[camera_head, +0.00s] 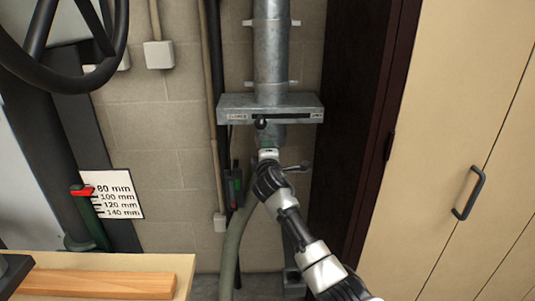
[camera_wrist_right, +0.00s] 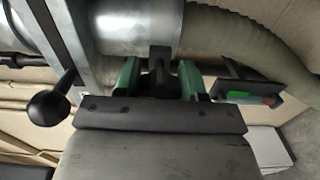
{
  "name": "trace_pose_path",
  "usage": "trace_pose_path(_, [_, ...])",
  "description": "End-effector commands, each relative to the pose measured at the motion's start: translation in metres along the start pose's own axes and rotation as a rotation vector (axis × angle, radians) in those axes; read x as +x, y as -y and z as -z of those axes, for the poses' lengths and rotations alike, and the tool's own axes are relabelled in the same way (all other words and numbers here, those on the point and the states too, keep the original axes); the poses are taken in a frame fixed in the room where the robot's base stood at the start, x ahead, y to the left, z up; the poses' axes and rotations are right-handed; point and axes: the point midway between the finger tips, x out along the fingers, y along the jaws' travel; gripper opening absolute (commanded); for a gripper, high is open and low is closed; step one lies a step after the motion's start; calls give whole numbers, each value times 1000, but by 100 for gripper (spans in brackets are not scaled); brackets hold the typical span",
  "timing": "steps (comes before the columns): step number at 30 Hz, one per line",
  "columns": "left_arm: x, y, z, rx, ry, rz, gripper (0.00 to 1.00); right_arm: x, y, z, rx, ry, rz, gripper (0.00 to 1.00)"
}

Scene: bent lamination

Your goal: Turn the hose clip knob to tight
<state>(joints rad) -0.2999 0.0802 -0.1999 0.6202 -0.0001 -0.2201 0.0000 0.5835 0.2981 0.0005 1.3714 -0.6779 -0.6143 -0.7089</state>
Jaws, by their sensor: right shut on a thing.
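The hose clip knob (camera_wrist_right: 160,60) is a small dark piece in front of the metal duct in the right wrist view. My right gripper (camera_wrist_right: 160,80) is shut on it, with a green fingertip on either side. In the head view my right gripper (camera_head: 268,153) reaches up to the lower end of the duct, just below the grey metal box, and hides the knob. The ribbed grey-green hose (camera_wrist_right: 235,40) joins the duct there; in the head view it hangs down (camera_head: 233,240). I see no tight or loose marking. My left gripper is not in view.
The metal box (camera_head: 306,108) has a slot and a black ball lever (camera_head: 261,123), close to my right gripper; the ball also shows in the right wrist view (camera_wrist_right: 47,108). A small black device (camera_head: 233,187) hangs left of the hose. A cabinet (camera_head: 455,90) stands at right.

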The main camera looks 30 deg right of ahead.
Motion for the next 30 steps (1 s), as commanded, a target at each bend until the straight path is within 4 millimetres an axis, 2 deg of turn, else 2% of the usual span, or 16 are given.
trace_pose_path(7, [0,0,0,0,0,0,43,0,2,1,4,-1,4,17])
trace_pose_path(8, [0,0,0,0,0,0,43,0,2,1,3,-1,4,45])
trace_pose_path(12, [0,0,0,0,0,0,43,0,2,0,2,-1,3,66])
trace_pose_path(23, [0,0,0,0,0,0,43,-4,1,0,1,0,1,66])
trace_pose_path(26, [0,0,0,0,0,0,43,-14,2,0,0,0,2,66])
trace_pose_path(30, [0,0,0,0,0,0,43,-36,2,0,0,-2,1,66])
